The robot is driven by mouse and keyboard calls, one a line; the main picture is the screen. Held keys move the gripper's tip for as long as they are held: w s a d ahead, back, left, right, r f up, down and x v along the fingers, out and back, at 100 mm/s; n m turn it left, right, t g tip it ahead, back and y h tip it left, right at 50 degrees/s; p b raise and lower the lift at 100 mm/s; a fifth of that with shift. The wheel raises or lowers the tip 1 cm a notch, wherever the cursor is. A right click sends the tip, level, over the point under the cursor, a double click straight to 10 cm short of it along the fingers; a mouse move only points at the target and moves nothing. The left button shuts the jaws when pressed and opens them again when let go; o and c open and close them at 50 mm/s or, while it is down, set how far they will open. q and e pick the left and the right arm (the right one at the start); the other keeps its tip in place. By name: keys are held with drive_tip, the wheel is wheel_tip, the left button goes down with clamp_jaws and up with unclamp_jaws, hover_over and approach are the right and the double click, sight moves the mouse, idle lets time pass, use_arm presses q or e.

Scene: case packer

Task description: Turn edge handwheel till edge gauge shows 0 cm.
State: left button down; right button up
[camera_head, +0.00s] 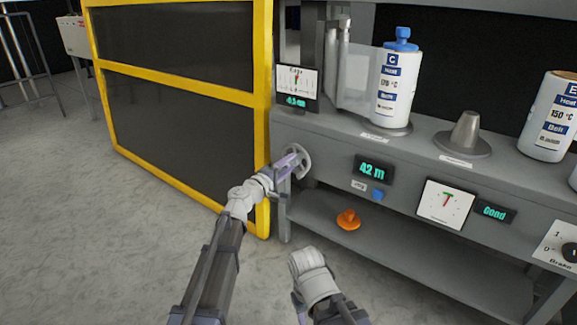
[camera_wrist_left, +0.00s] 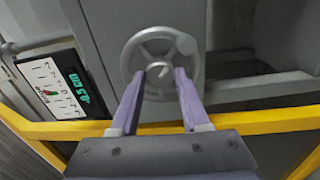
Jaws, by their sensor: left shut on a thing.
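The edge handwheel (camera_head: 303,164) is a grey spoked wheel on the left end of the machine's front. It also shows in the left wrist view (camera_wrist_left: 146,48), with a knob near its upper right rim. My left gripper (camera_head: 291,160) is shut on the handwheel; its purple fingers (camera_wrist_left: 160,75) reach the lower middle of the wheel, and the exact contact is hard to see. The edge gauge (camera_head: 297,80) has a white dial with a needle and a green readout that looks like -0.5 cm. The gauge shows tilted in the wrist view (camera_wrist_left: 52,88). My right gripper's fingers are not visible.
A yellow-framed dark guard panel (camera_head: 185,140) stands close left of the handwheel. An orange knob-like object (camera_head: 348,219) lies on the lower shelf (camera_head: 400,255). A 42 m display (camera_head: 373,169) and white rolls (camera_head: 397,90) are to the right. The floor in front is clear.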

use_arm(q)
drive_tip(key=shift+n, duration=0.9)
drive_tip(key=shift+c, duration=1.9)
unclamp_jaws()
drive_tip(key=shift+s, duration=0.1)
drive_tip(key=v, duration=0.7)
drive_tip(key=shift+s+a, duration=0.2)
drive_tip(key=shift+a, duration=0.05)
